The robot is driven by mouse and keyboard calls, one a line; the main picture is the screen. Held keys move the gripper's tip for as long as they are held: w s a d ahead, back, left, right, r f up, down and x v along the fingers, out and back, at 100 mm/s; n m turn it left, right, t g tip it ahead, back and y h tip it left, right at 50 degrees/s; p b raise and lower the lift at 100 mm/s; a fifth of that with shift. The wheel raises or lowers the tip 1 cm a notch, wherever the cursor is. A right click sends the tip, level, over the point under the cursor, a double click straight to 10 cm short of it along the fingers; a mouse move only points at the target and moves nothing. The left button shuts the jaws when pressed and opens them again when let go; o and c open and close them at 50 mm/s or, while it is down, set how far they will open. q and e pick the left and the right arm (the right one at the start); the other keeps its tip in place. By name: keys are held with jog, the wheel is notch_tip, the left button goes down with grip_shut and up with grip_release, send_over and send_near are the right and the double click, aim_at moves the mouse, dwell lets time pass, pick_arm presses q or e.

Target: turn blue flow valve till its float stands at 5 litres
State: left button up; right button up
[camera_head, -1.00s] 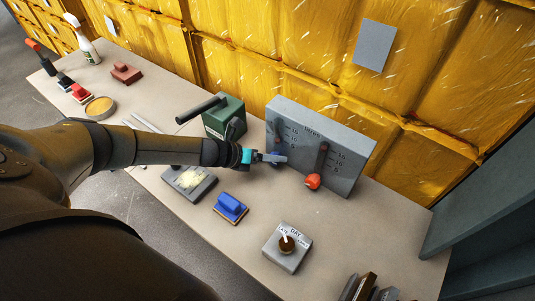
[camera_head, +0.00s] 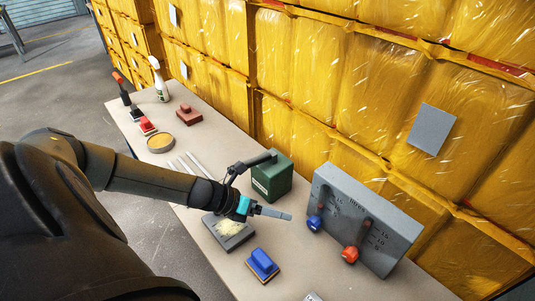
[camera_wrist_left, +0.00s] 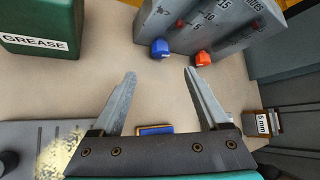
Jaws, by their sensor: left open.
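A grey gauge block (camera_head: 391,240) stands on the bench, with two slots and litre marks. The blue flow valve (camera_head: 314,223) is a knob at the foot of its left slot; it also shows in the left wrist view (camera_wrist_left: 160,48). A small red float (camera_wrist_left: 180,23) sits low in that slot, close to the 5 mark; its exact reading is hard to tell. The red-orange valve (camera_head: 350,254) is at the foot of the right slot. My left gripper (camera_head: 288,216) is open and empty, left of the blue valve and apart from it. My right gripper is out of view.
A green grease box (camera_head: 272,180) stands behind my left gripper. A dark tray with a yellowish patch (camera_head: 229,232) and a blue stamp-like block (camera_head: 262,264) lie on the near side. Yellow wrapped stacks (camera_head: 340,90) rise behind the bench.

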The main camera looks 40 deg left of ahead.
pick_arm(q)
jog(key=shift+v, duration=0.95)
